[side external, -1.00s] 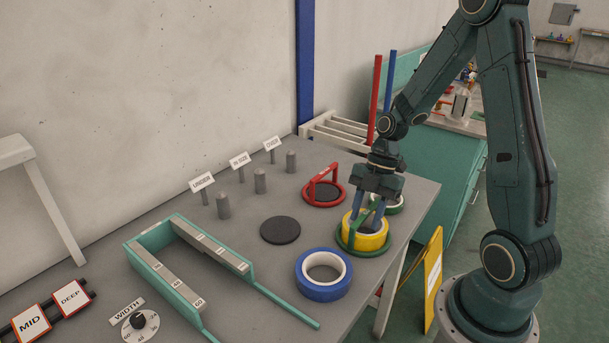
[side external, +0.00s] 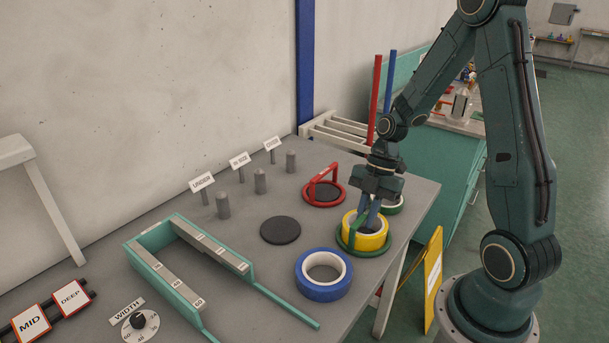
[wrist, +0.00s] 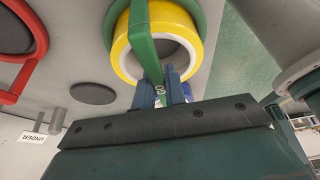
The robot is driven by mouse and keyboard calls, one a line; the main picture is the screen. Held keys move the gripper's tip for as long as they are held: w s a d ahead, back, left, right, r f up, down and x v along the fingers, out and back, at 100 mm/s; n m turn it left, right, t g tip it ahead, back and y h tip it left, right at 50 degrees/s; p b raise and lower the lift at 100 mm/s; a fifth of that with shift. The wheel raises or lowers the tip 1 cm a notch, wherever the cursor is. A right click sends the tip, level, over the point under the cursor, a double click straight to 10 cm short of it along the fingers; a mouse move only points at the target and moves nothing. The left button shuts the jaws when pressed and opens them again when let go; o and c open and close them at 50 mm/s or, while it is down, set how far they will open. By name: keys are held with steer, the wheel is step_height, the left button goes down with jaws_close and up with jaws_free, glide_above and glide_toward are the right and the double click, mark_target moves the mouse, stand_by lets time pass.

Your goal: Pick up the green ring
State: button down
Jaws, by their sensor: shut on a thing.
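The green ring (side external: 343,244) with its upright handle sits around the base of a yellow tape roll (side external: 374,242) on the grey table. The green ring's handle arches over the roll in the wrist view (wrist: 141,45). My gripper (side external: 365,213) is above the yellow roll with its fingers closed on the green handle. In the wrist view my gripper (wrist: 172,92) has one finger on each side of the handle. The ring still looks level with the table, and the far side of it is partly hidden by the roll.
A blue tape roll (side external: 323,291) lies in front left. A red ring with a handle (side external: 310,200) stands behind, around a dark disc. Grey pegs (side external: 260,181) and a teal gauge (side external: 160,285) are at left.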

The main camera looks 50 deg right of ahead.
steer(key=shift+r, duration=0.2)
step_height(320, 180, up, 20)
stand_by(0.9)
stand_by(0.5)
steer(key=w+a, duration=0.5)
steer(key=w, duration=0.3)
steer(key=w+a, duration=0.5)
steer(key=w, duration=0.4)
steer(key=shift+w+r, duration=0.25)
steer(key=shift+r, duration=0.2)
steer(key=shift+f, duration=0.15)
